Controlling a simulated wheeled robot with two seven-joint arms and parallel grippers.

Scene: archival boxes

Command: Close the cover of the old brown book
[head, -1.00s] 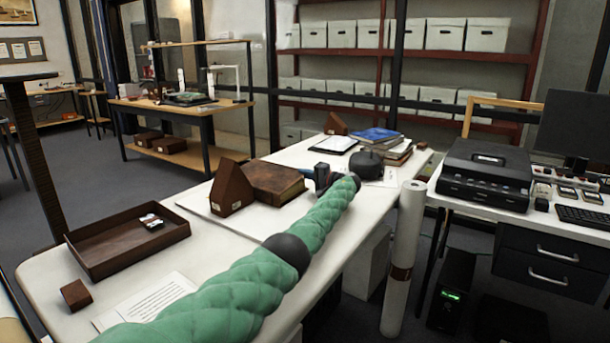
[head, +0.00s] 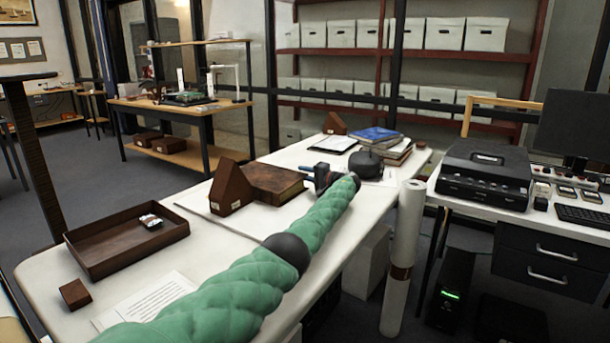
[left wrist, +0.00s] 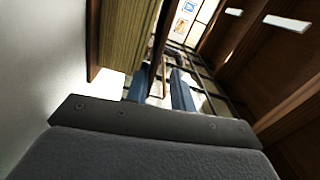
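The old brown book (head: 272,184) lies on a white board on the table, its brown cover flat on top and pale page edges facing the front right. In the left wrist view its page block (left wrist: 124,38) stands close beside my fingers. My right gripper is not in view.
A brown wedge-shaped block (head: 230,188) stands against the book's left side. A brown tray (head: 115,262) with a small item lies at the front left. A paper sheet (head: 150,300) lies in front.

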